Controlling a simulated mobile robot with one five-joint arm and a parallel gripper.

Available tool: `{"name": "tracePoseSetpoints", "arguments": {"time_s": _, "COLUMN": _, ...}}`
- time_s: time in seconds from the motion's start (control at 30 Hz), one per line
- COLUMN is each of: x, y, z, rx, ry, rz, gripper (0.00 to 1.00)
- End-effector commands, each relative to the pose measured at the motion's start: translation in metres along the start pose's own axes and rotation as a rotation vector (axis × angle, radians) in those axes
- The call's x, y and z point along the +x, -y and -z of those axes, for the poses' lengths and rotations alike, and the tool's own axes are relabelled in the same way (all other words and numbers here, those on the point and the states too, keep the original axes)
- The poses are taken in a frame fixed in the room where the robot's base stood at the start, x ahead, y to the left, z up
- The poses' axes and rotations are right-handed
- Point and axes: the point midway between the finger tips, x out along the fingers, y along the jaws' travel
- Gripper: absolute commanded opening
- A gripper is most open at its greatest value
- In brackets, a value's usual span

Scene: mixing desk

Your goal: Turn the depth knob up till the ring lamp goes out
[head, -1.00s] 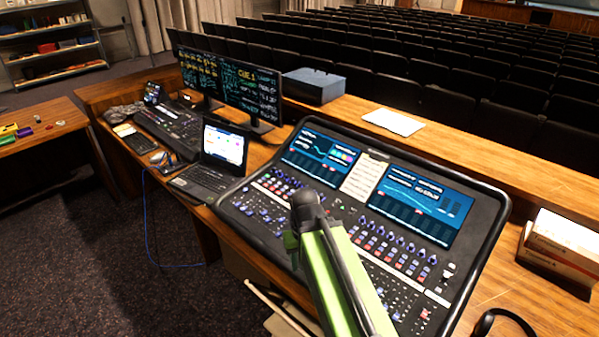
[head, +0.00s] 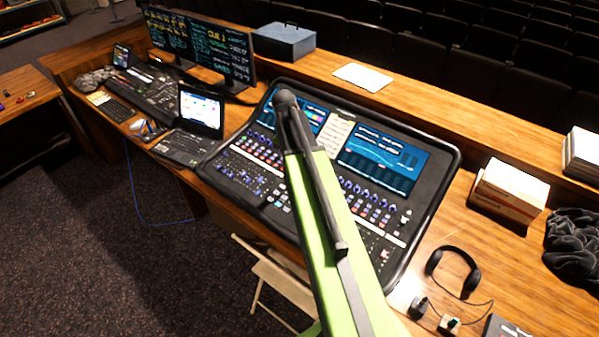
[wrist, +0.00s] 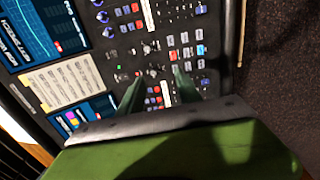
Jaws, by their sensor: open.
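The mixing desk (head: 425,215) has rows of blue, red and white controls below its blue screens. In the wrist view, the desk panel (wrist: 150,20) shows several dark blue knobs (wrist: 108,32) at upper left, rows of small buttons and a small green light (wrist: 118,67). I cannot tell which knob is the depth knob, nor pick out its ring lamp; labels are too small. My gripper (wrist: 158,82) is open over the button rows, its two dark fingers apart with nothing between them. In the head view, my green arm crosses the desk and hides its middle; the fingers are hidden there.
Headphones (head: 433,262), a small box with a knob (head: 449,324) and white-orange boxes (head: 508,190) lie right of the desk. A laptop (head: 200,110) and two monitors (head: 220,52) stand left. A folding chair (head: 275,275) is in front. A paper sheet (head: 363,77) lies behind.

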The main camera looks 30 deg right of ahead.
Motion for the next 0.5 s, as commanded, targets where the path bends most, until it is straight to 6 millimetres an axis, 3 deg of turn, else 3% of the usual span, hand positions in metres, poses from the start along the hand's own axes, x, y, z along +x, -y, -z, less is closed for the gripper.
{"name": "tracePoseSetpoints", "arguments": {"time_s": 0.03, "x": -0.01, "y": -0.014, "z": -0.011, "rx": 0.024, "ry": 0.003, "rz": 0.0, "gripper": 0.41}}
{"name": "tracePoseSetpoints", "arguments": {"time_s": 0.13, "x": -0.011, "y": -0.028, "z": -0.025, "rx": 0.052, "ry": 0.007, "rz": 0.0, "gripper": 0.41}}
{"name": "tracePoseSetpoints", "arguments": {"time_s": 0.37, "x": -0.003, "y": -0.036, "z": -0.034, "rx": 0.069, "ry": 0.01, "rz": 0.0, "gripper": 0.41}}
{"name": "tracePoseSetpoints", "arguments": {"time_s": 0.5, "x": 0.013, "y": -0.038, "z": -0.036, "rx": 0.073, "ry": 0.01, "rz": 0.0, "gripper": 0.41}}
